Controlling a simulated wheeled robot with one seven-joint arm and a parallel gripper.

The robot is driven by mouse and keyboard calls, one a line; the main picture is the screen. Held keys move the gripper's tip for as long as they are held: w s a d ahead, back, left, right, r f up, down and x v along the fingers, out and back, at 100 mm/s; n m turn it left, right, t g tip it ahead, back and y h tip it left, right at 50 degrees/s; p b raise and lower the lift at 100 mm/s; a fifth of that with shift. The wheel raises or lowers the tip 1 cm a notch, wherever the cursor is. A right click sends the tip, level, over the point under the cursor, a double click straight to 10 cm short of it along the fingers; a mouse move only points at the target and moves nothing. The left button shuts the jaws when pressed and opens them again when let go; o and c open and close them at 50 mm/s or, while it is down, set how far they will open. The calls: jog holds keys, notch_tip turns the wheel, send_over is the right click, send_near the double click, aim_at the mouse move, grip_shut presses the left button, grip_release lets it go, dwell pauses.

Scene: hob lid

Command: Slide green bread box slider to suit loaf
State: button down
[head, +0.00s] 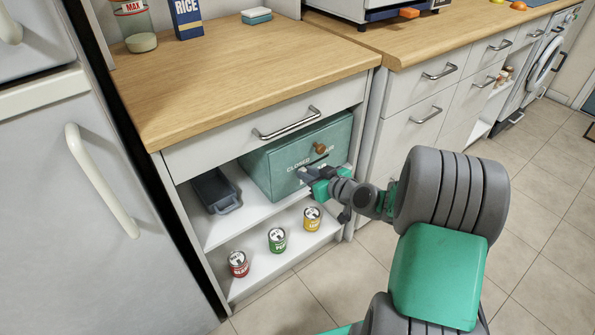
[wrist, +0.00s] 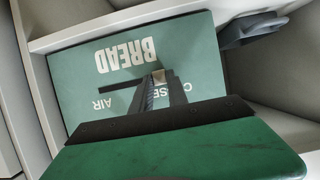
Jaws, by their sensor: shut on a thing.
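The green bread box (head: 270,165) stands on the upper shelf of the open cabinet, under the drawer. Its front carries the words CLOSED, AIR and BREAD, upside down in the wrist view (wrist: 85,70). The small tan slider tab (wrist: 158,75) shows between my fingertips, between the CLOSED and AIR ends. A dark slot (wrist: 118,97) runs from it toward the AIR side. My gripper (head: 305,175) is shut on the slider at the box front. It hides part of the lettering and the slot's CLOSED side. A round wooden knob (head: 320,148) sits higher on the front.
A dark grey tray (head: 216,190) stands left of the box. Red (head: 238,263), green (head: 277,240) and yellow (head: 312,219) cans stand on the lower shelf. The drawer handle (head: 287,123) juts out above the box. A fridge (head: 60,190) stands at the left; open floor lies right.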

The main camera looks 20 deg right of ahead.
jog(key=shift+a, duration=0.2)
jog(key=c, duration=1.3)
grip_release()
jog(key=shift+s, duration=0.1)
jog(key=p+v, duration=0.1)
jog(key=v, duration=0.6)
jog(key=shift+s+d+p, duration=0.15)
jog(key=shift+s+p, duration=0.2)
jog(key=shift+p, duration=0.05)
jog(key=shift+r, duration=0.1)
